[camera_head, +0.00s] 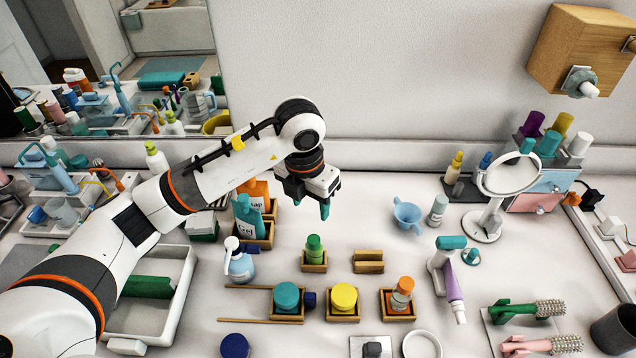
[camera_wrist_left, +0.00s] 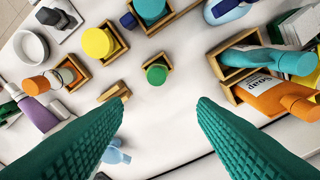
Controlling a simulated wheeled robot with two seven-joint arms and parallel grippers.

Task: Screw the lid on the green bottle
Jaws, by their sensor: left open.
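The green bottle (camera_head: 314,251) stands upright in a small wooden holder (camera_head: 314,267) in the middle of the counter. In the left wrist view the green bottle (camera_wrist_left: 156,74) is seen from above, beyond the fingertips. I cannot tell which piece is its loose lid, or whether its green top is a lid. My left gripper (camera_head: 311,205) hangs above and behind the green bottle, apart from it. Its teal fingers are spread with nothing between them, as the left wrist view (camera_wrist_left: 160,106) also shows. My right gripper is not in view.
Wooden holders with a teal-topped jar (camera_head: 287,297), a yellow-topped jar (camera_head: 344,297) and an orange-topped bottle (camera_head: 402,295) stand in front. An empty-looking wooden holder (camera_head: 368,261) is right of the green bottle. A soap dispenser (camera_head: 240,263) is left. A round mirror (camera_head: 508,173) stands right.

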